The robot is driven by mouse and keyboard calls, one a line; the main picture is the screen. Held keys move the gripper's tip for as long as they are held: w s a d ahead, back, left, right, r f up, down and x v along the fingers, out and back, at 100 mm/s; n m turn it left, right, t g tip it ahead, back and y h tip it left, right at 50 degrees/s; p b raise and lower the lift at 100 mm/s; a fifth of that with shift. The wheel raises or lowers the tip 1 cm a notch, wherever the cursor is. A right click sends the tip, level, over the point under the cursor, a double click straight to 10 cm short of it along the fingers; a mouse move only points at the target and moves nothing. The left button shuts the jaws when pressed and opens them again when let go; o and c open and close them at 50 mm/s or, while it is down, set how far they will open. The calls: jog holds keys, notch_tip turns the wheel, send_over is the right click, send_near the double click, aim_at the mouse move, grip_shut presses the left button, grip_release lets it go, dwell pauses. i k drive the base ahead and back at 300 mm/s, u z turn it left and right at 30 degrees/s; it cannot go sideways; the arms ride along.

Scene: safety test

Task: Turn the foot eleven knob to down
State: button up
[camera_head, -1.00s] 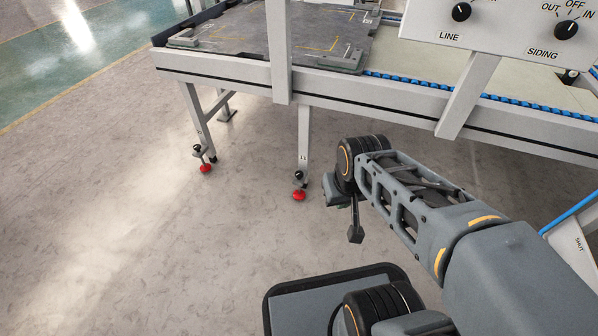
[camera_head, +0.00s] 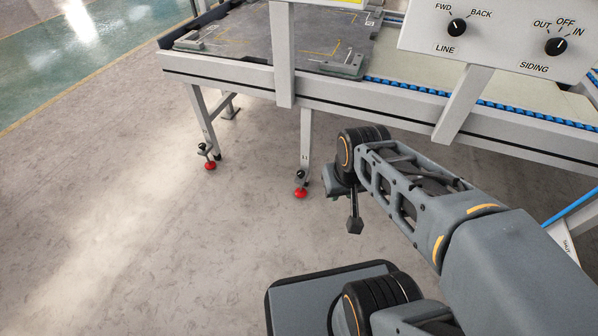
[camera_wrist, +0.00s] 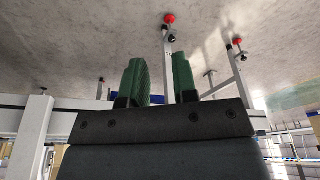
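The table leg marked 11 (camera_head: 305,140) has a small black knob (camera_head: 300,175) near its lower end, just above a red foot (camera_head: 300,192) on the floor. In the wrist view the same knob (camera_wrist: 172,38) and red foot (camera_wrist: 169,18) show upside down, beyond the fingers. My gripper (camera_wrist: 158,80) has two green fingers, spread apart with nothing between them, pointing toward that leg and clear of the knob. In the head view my wrist is right of the leg, and the fingers are not clearly seen. The knob's exact setting is too small to read.
Another leg with a black knob (camera_head: 203,149) and red foot (camera_head: 210,166) stands to the left. The conveyor table (camera_head: 220,80) spans above, with a control panel (camera_head: 500,42) bearing LINE and SIDING knobs. Open floor lies in front of the legs.

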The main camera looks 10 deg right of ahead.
aim_at(300, 174)
jog(key=u, duration=1.95)
jog(key=i, duration=1.2)
jog(key=z, duration=2.65)
